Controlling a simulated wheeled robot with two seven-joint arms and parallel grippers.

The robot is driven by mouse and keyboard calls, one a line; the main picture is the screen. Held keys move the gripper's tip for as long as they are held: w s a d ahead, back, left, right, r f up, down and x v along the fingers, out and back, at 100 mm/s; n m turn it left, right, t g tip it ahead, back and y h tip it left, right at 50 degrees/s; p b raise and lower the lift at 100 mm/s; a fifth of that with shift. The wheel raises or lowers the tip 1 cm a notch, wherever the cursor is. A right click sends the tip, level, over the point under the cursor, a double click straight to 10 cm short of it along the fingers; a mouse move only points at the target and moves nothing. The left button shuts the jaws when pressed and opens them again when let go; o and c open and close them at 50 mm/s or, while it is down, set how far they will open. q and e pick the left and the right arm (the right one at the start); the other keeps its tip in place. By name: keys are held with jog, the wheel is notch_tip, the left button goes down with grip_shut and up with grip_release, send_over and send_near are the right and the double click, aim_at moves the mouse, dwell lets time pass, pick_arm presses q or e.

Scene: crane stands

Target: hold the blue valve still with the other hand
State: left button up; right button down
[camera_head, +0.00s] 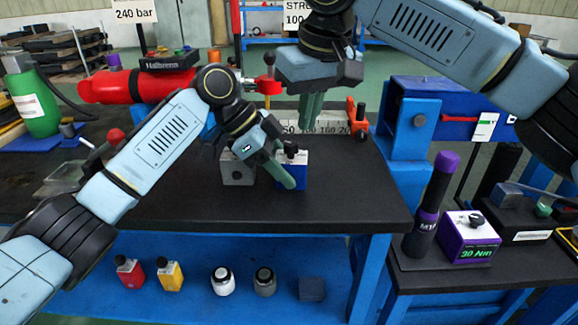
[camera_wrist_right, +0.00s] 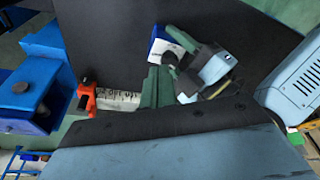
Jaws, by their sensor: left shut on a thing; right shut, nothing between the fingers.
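The blue valve (camera_head: 297,176) is a small blue block with a pale top and a black knob (camera_head: 290,149), standing on the dark bench top; it also shows in the right wrist view (camera_wrist_right: 159,47). My left gripper (camera_head: 284,178) reaches down to it from the left, its green fingers shut on it; they cover part of its front and left side. My right gripper (camera_head: 312,108) is shut and empty, pointing down above and behind the valve. Its green fingers also show in the right wrist view (camera_wrist_right: 157,85), close to the knob but apart from it.
A grey block (camera_head: 237,170) stands just left of the valve. Behind are a white scale strip (camera_head: 318,127) with an orange clamp, and a red cylinder (camera_head: 120,88). A purple torque box (camera_head: 470,236) stands on the right bench. The front bench top is clear.

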aim_at(290, 163)
jog(key=shift+s+d+x, duration=0.1)
jog(key=shift+s+x, duration=0.05)
jog(key=shift+x, duration=0.6)
jog(key=shift+s+d+x, duration=0.1)
jog(key=shift+s+x, duration=0.05)
jog(key=shift+x, duration=0.6)
jog(key=shift+s+d+x, duration=0.1)
jog(key=shift+s+x, duration=0.05)
jog(key=shift+x, duration=0.6)
jog(key=shift+w+a+f, duration=0.1)
jog(key=shift+w+a, duration=0.05)
jog(key=shift+a, duration=0.15)
jog(key=shift+a, duration=0.1)
jog(key=shift+s+a, duration=0.45)
jog(key=shift+a, duration=0.4)
jog(key=shift+s, duration=0.1)
